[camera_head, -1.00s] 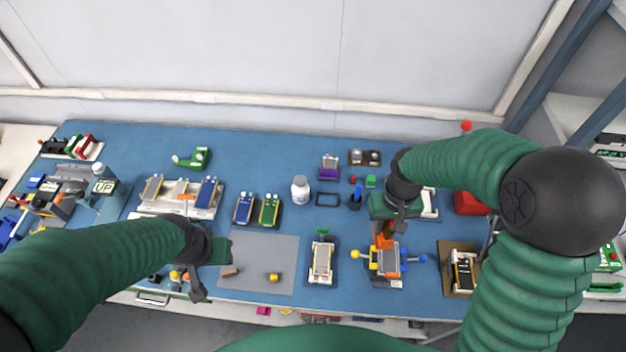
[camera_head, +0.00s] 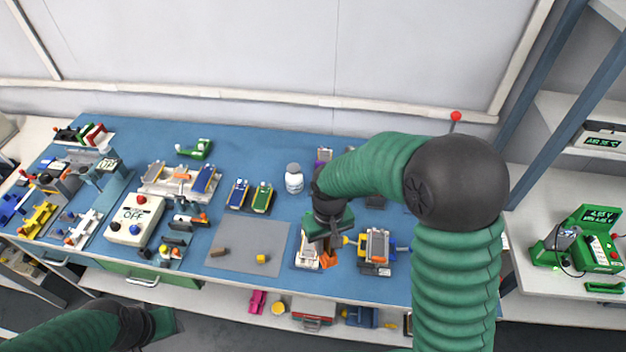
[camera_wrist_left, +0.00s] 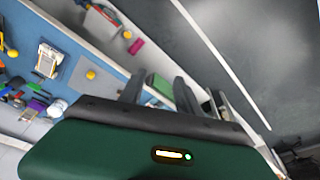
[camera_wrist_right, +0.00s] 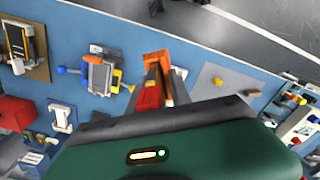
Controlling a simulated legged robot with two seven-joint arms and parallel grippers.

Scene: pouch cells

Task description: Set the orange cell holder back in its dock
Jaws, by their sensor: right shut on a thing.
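The orange cell holder (camera_head: 328,258) is held in my right gripper (camera_head: 324,242), above the front of the blue table. In the right wrist view the holder (camera_wrist_right: 156,60) sits between the two fingers (camera_wrist_right: 156,88), with a red part near it. Below the gripper in the head view is a pale fixture (camera_head: 306,252), partly hidden by the gripper. I cannot tell which fixture is the dock. My left gripper (camera_head: 165,322) hangs low at the front left, past the table edge; its fingers (camera_wrist_left: 158,90) are apart and empty.
A fixture with yellow and blue knobs (camera_head: 376,246) stands just right of the holder. A white bottle (camera_head: 294,179) and two cell trays (camera_head: 250,196) stand behind. A box marked OFF (camera_head: 134,218) is farther left.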

